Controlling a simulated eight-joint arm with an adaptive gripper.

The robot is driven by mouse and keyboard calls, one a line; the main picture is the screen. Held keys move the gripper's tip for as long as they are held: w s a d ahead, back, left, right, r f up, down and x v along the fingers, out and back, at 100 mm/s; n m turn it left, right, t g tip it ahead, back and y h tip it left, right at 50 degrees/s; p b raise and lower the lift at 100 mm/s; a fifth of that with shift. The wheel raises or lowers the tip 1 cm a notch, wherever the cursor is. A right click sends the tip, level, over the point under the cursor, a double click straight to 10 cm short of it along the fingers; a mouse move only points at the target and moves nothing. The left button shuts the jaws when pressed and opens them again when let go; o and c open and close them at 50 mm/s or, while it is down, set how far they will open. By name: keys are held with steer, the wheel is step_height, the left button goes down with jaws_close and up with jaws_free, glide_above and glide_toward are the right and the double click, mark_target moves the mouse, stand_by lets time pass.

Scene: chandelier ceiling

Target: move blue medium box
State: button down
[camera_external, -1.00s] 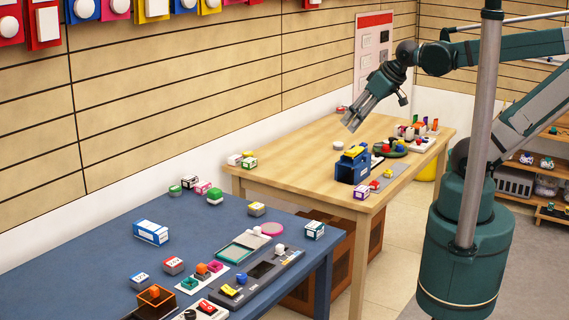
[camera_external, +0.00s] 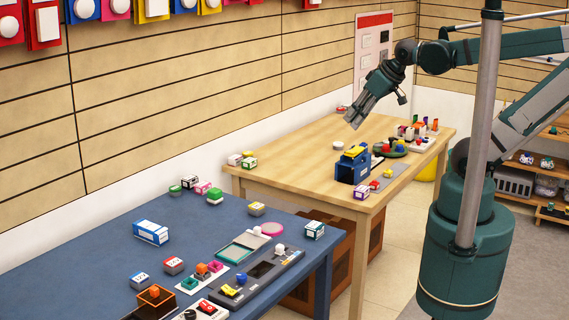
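A blue and white box (camera_external: 150,232) lies on the blue table at the left, apart from the things around it. A blue open-fronted holder (camera_external: 345,171) with a yellow thing (camera_external: 356,152) on top stands on the wooden table. I cannot tell which of these the task names. My gripper (camera_external: 352,126) hangs over the wooden table, pointing down and to the left. It is above and behind the blue holder and far from the blue and white box. Nothing shows between its fingers, but their opening is too small to judge.
The blue table (camera_external: 95,255) bears several small boxes and a grey tray (camera_external: 262,268) at its front right. A grey pole (camera_external: 478,130) stands in front of my arm.

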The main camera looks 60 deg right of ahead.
steer(key=w+a+r+n+g, duration=0.1)
steer(key=w+a+r+n, duration=0.3)
steer(key=w, duration=0.5)
steer(key=w+a+r+n+g, duration=0.1)
steer(key=w+a+r, duration=0.3)
steer(key=w+a, duration=0.45)
steer(key=w+a+f+n+g+y, duration=0.15)
steer(key=w+a+n, duration=0.25)
steer(key=w+a, duration=1.1)
steer(key=w+a+f+n+g, duration=0.1)
steer(key=w+a+f+n, duration=0.2)
steer(key=a+f, duration=0.6)
steer(key=w+a+f+n+g+h, duration=0.1)
steer(key=w+a+f+n, duration=0.2)
steer(key=a, duration=1.1)
steer(key=w+a+f+n+g+p, duration=0.1)
steer(key=w+a+f+n, duration=0.1)
steer(key=w+a+f, duration=0.6)
steer(key=a+f, duration=0.3)
steer(key=f, duration=0.4)
steer(key=shift+w+a+n, duration=0.15)
steer(key=shift+a+n, duration=0.1)
steer(key=shift+n, duration=0.15)
steer(key=shift+f+g+h, duration=0.15)
steer(key=shift+g+h, duration=0.1)
